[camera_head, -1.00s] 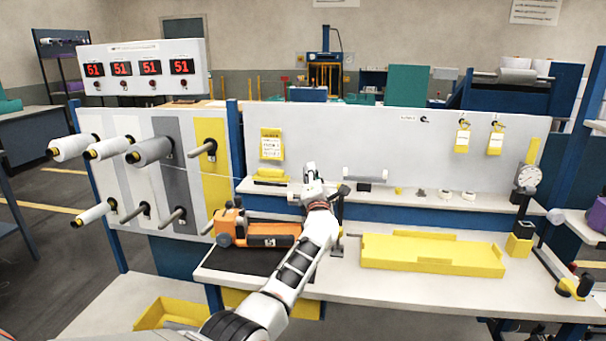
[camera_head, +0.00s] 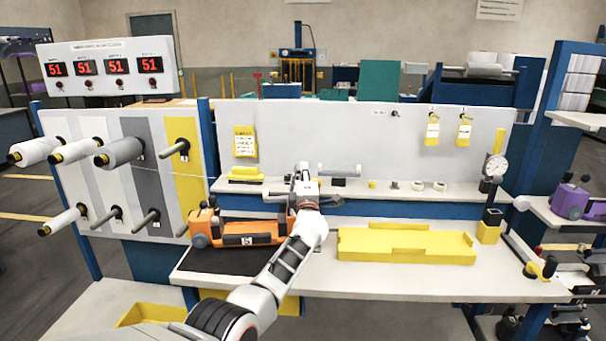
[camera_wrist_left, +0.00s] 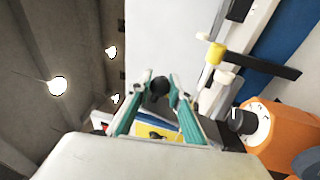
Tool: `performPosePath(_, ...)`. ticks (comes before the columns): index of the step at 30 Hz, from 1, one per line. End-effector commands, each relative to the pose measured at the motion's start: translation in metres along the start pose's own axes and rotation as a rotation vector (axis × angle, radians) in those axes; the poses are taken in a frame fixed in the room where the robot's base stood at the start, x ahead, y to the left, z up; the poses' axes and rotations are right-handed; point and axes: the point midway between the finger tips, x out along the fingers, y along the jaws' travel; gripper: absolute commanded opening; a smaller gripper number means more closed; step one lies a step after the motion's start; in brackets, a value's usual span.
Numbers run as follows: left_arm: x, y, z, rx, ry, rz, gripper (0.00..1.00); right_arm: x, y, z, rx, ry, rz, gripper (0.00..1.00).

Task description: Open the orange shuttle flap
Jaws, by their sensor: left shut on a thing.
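The orange shuttle (camera_head: 232,228) lies on the black mat (camera_head: 213,261) at the left of the white bench. Its right end is partly hidden by my left arm. My left gripper (camera_head: 304,173) is above and beside that right end. In the left wrist view, the gripper's green fingers (camera_wrist_left: 158,100) close around a small black knob (camera_wrist_left: 158,86). I cannot tell clearly which part the knob belongs to. The shuttle's orange body (camera_wrist_left: 279,135) shows at the right of that view. I cannot make out the flap's position. My right gripper is not in view.
A yellow tray (camera_head: 408,257) lies right of my left arm. Behind, a shelf (camera_head: 365,199) holds small parts. A panel of bobbins (camera_head: 121,153) stands left. A dial gauge (camera_head: 496,166) stands at the bench's right. The bench front is clear.

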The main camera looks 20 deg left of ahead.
Motion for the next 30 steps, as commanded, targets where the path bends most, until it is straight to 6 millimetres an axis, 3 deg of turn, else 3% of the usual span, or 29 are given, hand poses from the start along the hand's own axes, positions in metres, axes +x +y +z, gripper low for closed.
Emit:
performPosePath(7,0.0,0.0,0.0,-0.001,0.0,0.0,0.0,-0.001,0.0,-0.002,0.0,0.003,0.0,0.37)
performPosePath(8,0.0,0.0,0.0,-0.001,0.0,0.0,0.27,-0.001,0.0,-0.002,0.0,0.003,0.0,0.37)
performPosePath(9,0.0,0.0,0.0,-0.001,0.0,0.0,0.37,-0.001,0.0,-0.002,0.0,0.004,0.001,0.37)
performPosePath(24,0.0,0.001,-0.002,-0.012,0.003,0.001,0.37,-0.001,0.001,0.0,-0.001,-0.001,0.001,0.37)
performPosePath(30,0.001,0.007,-0.02,-0.152,0.032,0.008,0.37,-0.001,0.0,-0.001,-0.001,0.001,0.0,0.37)
